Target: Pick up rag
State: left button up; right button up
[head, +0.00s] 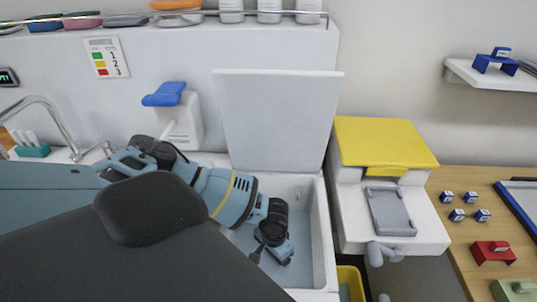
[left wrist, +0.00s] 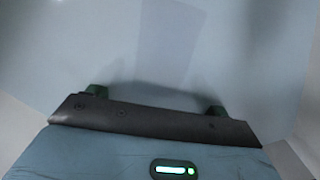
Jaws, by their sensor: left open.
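I cannot make out a rag in either view. My left gripper (head: 272,253) reaches down into an open white bin (head: 322,235) with a raised white lid (head: 280,120). The gripper is open, and I see nothing held between its fingers. In the left wrist view the two dark fingertips of the left gripper (left wrist: 157,101) stand well apart in front of a plain pale blue-grey surface. My arm hides the left part of the bin's inside. My right gripper is not in view.
A white dispenser with a blue top (head: 165,95) stands behind my arm, near a metal tap (head: 55,120). Right of the bin is a white unit with a yellow lid (head: 385,143). A wooden table (head: 455,185) at right holds small blue-and-white blocks and a red piece (head: 492,252).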

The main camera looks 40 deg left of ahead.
pick_arm(q)
jog(key=c, duration=1.1)
jog(key=shift+r, duration=0.2)
jog(key=shift+c, duration=0.2)
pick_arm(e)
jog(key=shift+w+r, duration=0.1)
